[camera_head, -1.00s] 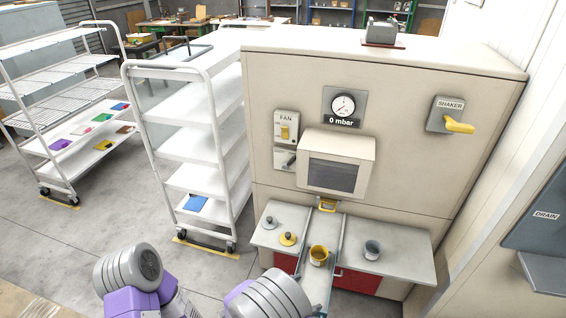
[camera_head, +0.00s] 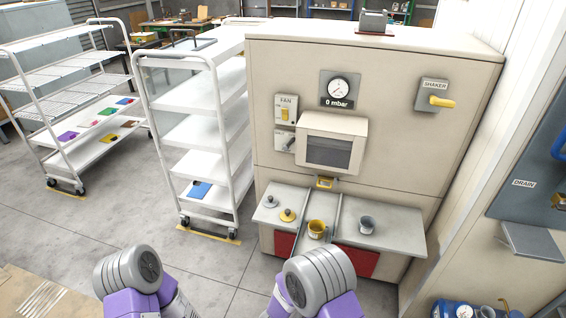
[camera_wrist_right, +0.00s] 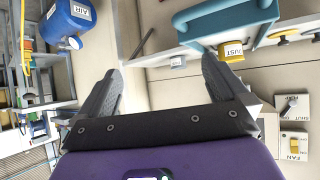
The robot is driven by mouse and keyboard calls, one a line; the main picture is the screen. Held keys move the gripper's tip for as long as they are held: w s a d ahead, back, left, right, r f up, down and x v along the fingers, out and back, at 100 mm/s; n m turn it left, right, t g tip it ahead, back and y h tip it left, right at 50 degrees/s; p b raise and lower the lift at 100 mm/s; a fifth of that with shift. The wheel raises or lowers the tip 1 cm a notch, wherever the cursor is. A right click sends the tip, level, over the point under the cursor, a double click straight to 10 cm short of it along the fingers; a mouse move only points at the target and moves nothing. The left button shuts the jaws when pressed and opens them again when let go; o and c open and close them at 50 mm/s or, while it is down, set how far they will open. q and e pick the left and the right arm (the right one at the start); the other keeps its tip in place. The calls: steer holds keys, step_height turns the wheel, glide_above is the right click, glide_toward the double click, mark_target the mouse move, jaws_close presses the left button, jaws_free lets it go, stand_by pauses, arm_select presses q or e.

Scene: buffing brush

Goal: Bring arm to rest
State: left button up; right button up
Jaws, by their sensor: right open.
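My right gripper (camera_wrist_right: 162,72) is open in the right wrist view, its two fingers apart with nothing between them. In the head view only rounded grey and purple links of my two arms show at the bottom edge. Neither gripper shows there, and my left gripper is in no view. A teal handled part (camera_wrist_right: 228,18) and a yellow tag (camera_wrist_right: 233,51) reading "DUST" are beyond the right finger.
A blue "AIR" container (camera_wrist_right: 68,22) is in the wrist view. Grey floor (camera_head: 215,265) is open in front.

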steer(key=s+d+f+n+g+y+b, duration=0.1)
steer(key=s+f+n+g+y+b, duration=0.15)
steer(key=f, duration=0.45)
steer(key=s+d+f+n+g+y+b, duration=0.1)
steer(key=s+f+y, duration=0.3)
steer(key=f, duration=0.2)
arm_select(q)
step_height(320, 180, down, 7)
steer(key=b, duration=0.2)
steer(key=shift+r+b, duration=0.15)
steer(key=shift+b, duration=0.15)
arm_select(e)
steer(key=s+a+f+n+g+y, duration=0.2)
steer(key=s+f+g+y, duration=0.1)
steer(key=s, duration=0.9)
steer(key=shift+s+g+y, duration=0.25)
steer(key=shift+g+y, duration=0.2)
steer(key=shift+y, duration=0.6)
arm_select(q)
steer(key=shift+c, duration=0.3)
arm_select(e)
steer(key=shift+c, duration=0.3)
